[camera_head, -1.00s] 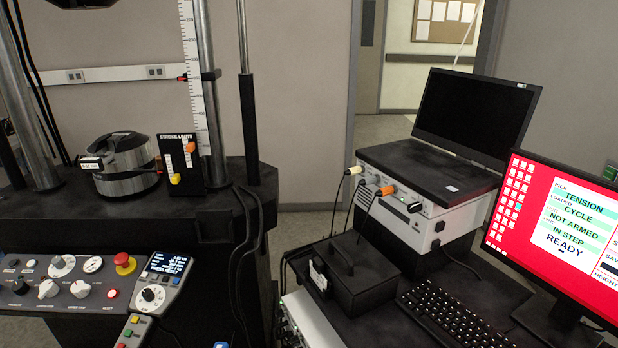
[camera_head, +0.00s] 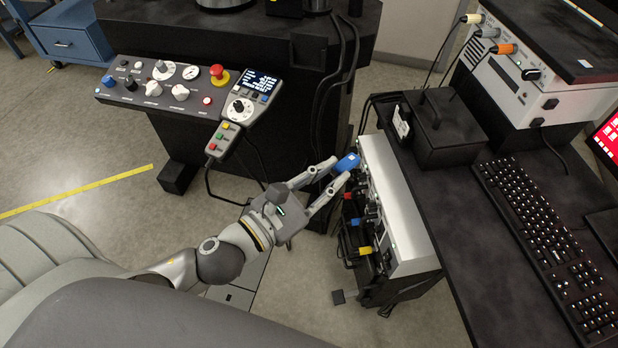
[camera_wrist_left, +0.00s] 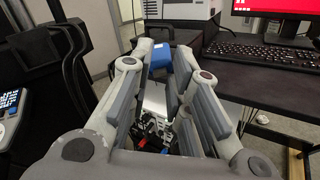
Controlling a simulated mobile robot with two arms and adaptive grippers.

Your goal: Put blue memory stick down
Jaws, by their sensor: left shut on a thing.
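The blue memory stick (camera_head: 347,163) is at the fingertips of my left gripper (camera_head: 335,172), which is shut on it. It is held near the upper far end of the white-topped equipment unit (camera_head: 398,208), beside the dark desk. In the left wrist view the blue memory stick (camera_wrist_left: 160,56) shows between the fingertips of my left gripper (camera_wrist_left: 160,62). I cannot tell whether the stick touches the unit behind it. My right gripper is not in view.
Red and yellow connectors with cables (camera_head: 362,235) stick out of the unit's side. A black box with a handle (camera_head: 445,135) and a keyboard (camera_head: 545,235) are on the desk (camera_head: 470,240). A control panel (camera_head: 175,88) with a pendant stands at the upper left. Floor is open at left.

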